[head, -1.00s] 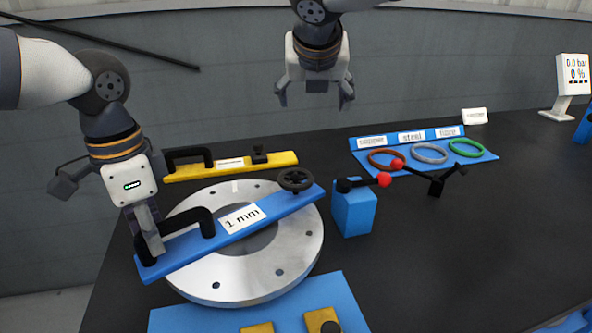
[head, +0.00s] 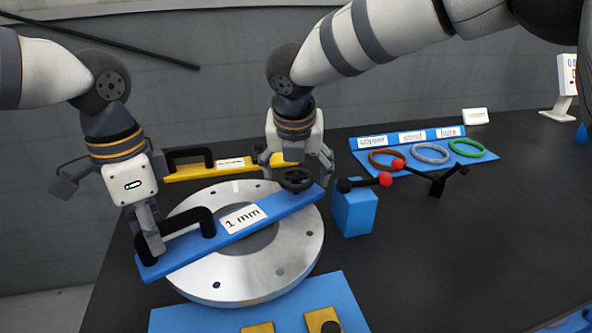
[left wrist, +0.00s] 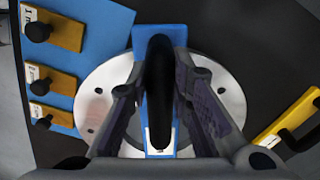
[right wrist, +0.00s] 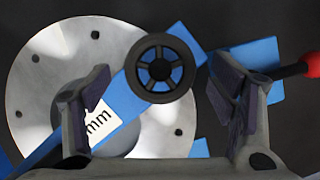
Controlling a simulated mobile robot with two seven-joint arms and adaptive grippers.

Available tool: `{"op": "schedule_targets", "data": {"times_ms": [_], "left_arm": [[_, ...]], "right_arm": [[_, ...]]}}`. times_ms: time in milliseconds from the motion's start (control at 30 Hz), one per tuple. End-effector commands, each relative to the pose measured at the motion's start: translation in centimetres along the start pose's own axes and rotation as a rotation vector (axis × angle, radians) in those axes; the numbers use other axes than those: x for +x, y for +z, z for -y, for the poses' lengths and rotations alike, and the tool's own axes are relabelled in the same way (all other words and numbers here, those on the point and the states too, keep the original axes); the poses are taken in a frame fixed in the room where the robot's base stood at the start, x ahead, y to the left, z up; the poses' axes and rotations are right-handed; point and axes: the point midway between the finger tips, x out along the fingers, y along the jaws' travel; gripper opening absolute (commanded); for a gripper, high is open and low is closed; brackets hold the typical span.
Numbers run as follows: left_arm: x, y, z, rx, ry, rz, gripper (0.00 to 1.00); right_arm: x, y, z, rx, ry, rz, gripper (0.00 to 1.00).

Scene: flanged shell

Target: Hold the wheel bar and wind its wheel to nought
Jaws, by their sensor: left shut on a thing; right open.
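The blue wheel bar (head: 184,246), labelled 1 mm, lies across a round silver flange (head: 300,242) with bolt holes. A black handle (head: 208,221) stands on its left part and a black handwheel (head: 296,179) on its right end. My left gripper (head: 153,243) is shut on the black handle, which also shows between its fingers in the left wrist view (left wrist: 159,95). My right gripper (head: 296,172) is open above the wheel. In the right wrist view the spoked wheel (right wrist: 160,68) sits between the two fingers and slightly beyond them, with no visible contact.
A yellow bar (head: 210,170) with a black handle lies behind the flange. A blue block (head: 354,212) with a red-tipped lever stands right of the wheel, close to my right gripper. A blue ring tray (head: 482,157) lies behind. A blue mat (head: 190,319) with yellow pieces lies in front.

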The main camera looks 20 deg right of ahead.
Motion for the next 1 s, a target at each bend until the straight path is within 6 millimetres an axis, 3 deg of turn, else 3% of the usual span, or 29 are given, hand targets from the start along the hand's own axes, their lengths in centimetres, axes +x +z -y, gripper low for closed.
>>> {"op": "schedule_targets", "data": {"times_ms": [133, 300, 367, 667, 1000], "left_arm": [[0.05, 0.01, 0.03, 0.0, 0.0, 0.001, 0.0], [0.04, 0.01, 0.03, 0.0, 0.0, 0.0, 0.0], [0.04, 0.01, 0.03, 0.0, 0.0, 0.0, 0.0], [0.03, 0.0, 0.03, 0.0, 0.0, 0.0, 0.0], [0.03, 0.0, 0.03, 0.0, -0.001, 0.0, 0.0]], "right_arm": [[0.01, 0.0, 0.01, 0.0, 0.0, 0.0, 0.78], [-0.01, -0.01, 0.01, 0.0, -0.001, 0.0, 0.39], [-0.01, -0.01, 0.02, 0.0, -0.001, 0.0, 0.3], [0.02, -0.03, 0.1, -0.03, 0.012, -0.003, 0.3], [0.1, -0.1, 0.33, -0.234, 0.098, -0.007, 0.3]]}}
